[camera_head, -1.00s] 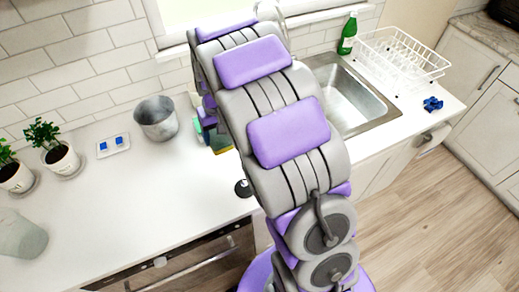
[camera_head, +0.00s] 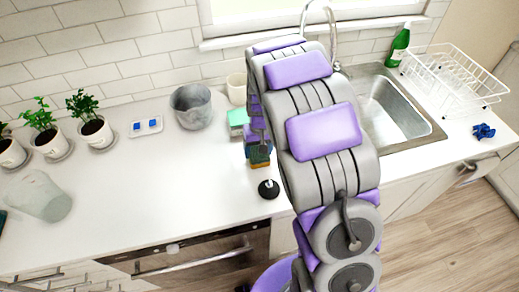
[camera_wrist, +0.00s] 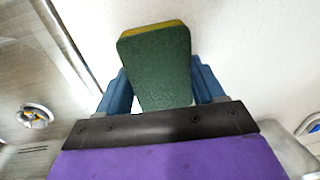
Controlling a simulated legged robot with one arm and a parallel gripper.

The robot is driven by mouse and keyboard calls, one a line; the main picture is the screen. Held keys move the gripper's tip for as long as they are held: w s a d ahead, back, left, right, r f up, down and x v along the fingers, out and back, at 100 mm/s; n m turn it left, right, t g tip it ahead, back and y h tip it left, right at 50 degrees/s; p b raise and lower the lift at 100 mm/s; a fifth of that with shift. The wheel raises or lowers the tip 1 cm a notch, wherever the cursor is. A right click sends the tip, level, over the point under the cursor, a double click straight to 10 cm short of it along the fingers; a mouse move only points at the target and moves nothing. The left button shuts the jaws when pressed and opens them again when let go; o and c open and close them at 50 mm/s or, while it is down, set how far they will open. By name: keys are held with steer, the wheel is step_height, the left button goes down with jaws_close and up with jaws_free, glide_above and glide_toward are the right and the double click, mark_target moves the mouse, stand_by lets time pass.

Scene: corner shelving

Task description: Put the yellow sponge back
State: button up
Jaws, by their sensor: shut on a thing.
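The yellow sponge with a dark green scouring face (camera_wrist: 158,68) fills the middle of the wrist view. My gripper (camera_wrist: 162,92) is shut on it, with a blue finger on each side. In the head view the sponge (camera_head: 260,157) shows small beneath my gripper (camera_head: 258,138), over the counter near its front edge. My arm hides part of the gripper there. I cannot tell whether the sponge touches the counter.
A teal-and-white block (camera_head: 238,118), a cream cup (camera_head: 237,88) and a grey pot (camera_head: 191,106) stand behind the sponge. A black round-based object (camera_head: 268,188) is in front. The sink (camera_head: 395,105) lies right. The left counter (camera_head: 130,190) has free room.

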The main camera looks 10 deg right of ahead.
mark_target(257, 153)
steer(key=shift+a, duration=1.25)
steer(key=o, duration=0.9)
steer(key=shift+a, duration=0.2)
steer(key=shift+o, duration=1.4)
steer(key=shift+d, duration=1.5)
steer(key=a+r, duration=0.1)
steer(key=a+r+p, duration=0.1)
steer(key=r, duration=0.1)
steer(key=shift+a+r, duration=0.25)
steer(key=shift+r, duration=0.05)
step_height(257, 153, up, 9)
steer(key=d+p, duration=0.2)
steer(key=s+r+g, duration=0.1)
steer(key=s+r, duration=0.2)
steer(key=s, duration=1.4)
steer(key=s+r+h, duration=0.1)
steer(key=s+r, duration=0.3)
steer(key=s, duration=1.3)
steer(key=shift+a+g, duration=0.35)
steer(key=shift+g, duration=0.05)
